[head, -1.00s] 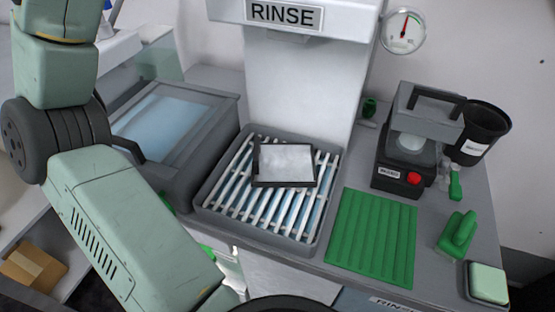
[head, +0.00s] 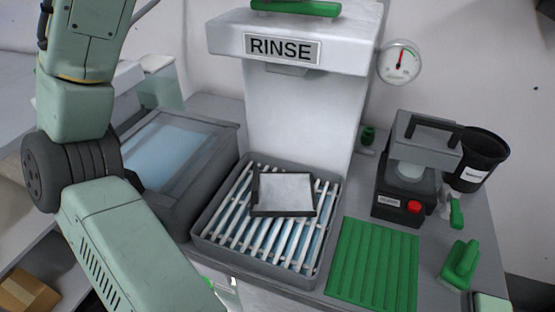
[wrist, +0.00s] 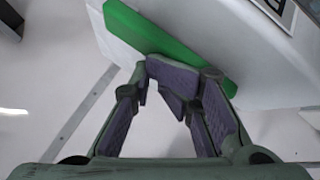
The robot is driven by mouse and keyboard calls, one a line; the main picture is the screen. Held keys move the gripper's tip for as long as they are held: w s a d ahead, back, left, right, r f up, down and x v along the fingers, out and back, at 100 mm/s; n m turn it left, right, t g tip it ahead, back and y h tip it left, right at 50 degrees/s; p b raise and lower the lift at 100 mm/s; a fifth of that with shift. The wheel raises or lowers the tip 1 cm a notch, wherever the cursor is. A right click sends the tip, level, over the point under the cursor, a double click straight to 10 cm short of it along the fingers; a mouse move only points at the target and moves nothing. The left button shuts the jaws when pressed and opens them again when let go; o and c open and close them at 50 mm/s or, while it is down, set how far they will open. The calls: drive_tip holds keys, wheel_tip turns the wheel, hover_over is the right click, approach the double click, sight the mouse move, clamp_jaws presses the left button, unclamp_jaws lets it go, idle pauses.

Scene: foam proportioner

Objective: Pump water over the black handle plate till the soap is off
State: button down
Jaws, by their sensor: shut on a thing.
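The black handle plate (head: 287,194) lies on the white slatted rack (head: 228,232) of the grey rinse basin, in the head view. Its dark rim shows around a whitish, mottled face that looks soapy. The white rinse unit (head: 306,85) marked RINSE stands over the basin. A green pump handle (head: 296,8) lies across its top, cut by the frame edge. In the wrist view, my gripper (wrist: 168,76) is shut on the green handle (wrist: 165,42), its fingertips against the bar. The exact contact is partly hidden by the fingers. My gripper is outside the head view.
A grey tank with a clear lid (head: 168,152) stands left of the basin. Right are a green ribbed mat (head: 372,262), a black device with a red button (head: 402,185), a black cup (head: 480,160), a green brush (head: 460,265) and a wall gauge (head: 400,62).

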drive_tip(key=shift+f, duration=0.35)
wheel_tip(320, 180, up, 2)
drive_tip(key=shift+r+p, duration=0.15)
drive_tip(key=shift+p, duration=0.95)
drive_tip(key=shift+w+a+r, duration=0.1)
drive_tip(key=shift+r, duration=1.95)
